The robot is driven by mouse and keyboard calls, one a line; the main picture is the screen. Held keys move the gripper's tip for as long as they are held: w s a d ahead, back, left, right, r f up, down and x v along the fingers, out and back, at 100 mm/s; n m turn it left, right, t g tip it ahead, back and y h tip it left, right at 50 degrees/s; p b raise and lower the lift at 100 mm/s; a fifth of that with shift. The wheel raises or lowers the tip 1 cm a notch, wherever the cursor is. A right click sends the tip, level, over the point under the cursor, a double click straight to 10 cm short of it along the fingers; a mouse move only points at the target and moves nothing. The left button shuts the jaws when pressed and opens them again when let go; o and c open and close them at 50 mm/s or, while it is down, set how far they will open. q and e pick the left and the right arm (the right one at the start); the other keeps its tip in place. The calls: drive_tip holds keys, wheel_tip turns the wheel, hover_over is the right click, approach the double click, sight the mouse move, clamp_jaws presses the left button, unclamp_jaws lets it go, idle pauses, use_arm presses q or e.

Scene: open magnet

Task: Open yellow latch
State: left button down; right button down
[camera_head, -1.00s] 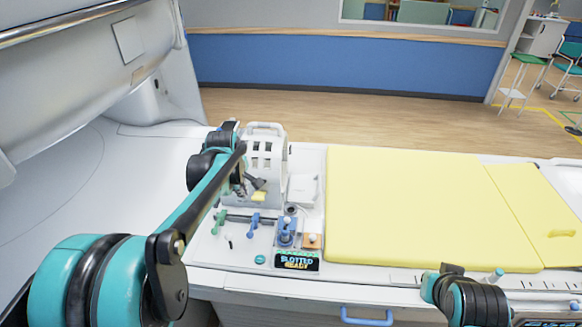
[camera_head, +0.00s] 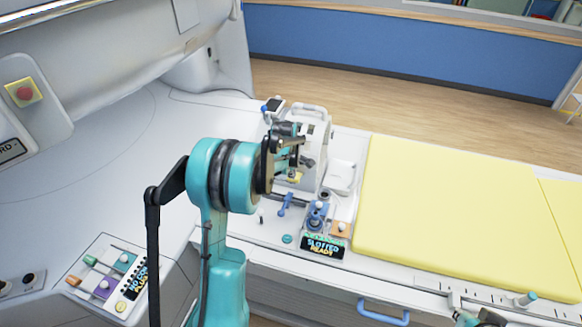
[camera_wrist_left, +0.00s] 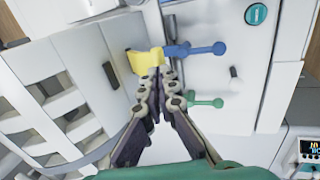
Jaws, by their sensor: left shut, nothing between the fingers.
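The yellow latch (camera_wrist_left: 147,60) sits at the base of a white slotted housing (camera_wrist_left: 50,95) in the left wrist view. In the head view the yellow latch (camera_head: 294,178) shows small, partly behind my left gripper (camera_head: 297,150). In the wrist view my left gripper (camera_wrist_left: 157,78) is shut and empty. Its fingertips are right at the latch's lower edge; I cannot tell whether they touch it. My right gripper is not in view; only a piece of my right arm shows at the bottom right edge of the head view.
A blue lever (camera_wrist_left: 195,48) lies beside the latch and a green lever (camera_wrist_left: 205,102) lies close to the fingers. A yellow mat (camera_head: 455,215) lies to the right. A control panel (camera_head: 108,282) is at lower left.

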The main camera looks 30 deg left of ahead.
use_arm(q)
drive_tip(key=shift+x, duration=1)
drive_tip(key=shift+s+d+f+t+b, duration=0.1)
drive_tip(key=shift+s+f+t+b, duration=0.25)
drive_tip(key=shift+b, duration=0.3)
drive_tip(key=shift+w, duration=0.1)
wheel_tip(320, 180, down, 6)
drive_tip(key=s+t+y+b, duration=0.1)
drive_tip(key=s+t+b, duration=0.1)
drive_tip(key=t+b, duration=0.5)
drive_tip(key=shift+d+f+y+b, duration=0.25)
drive_tip(key=shift+y+b, duration=0.15)
drive_tip(key=shift+b, duration=2.85)
drive_tip(key=shift+w, duration=0.1)
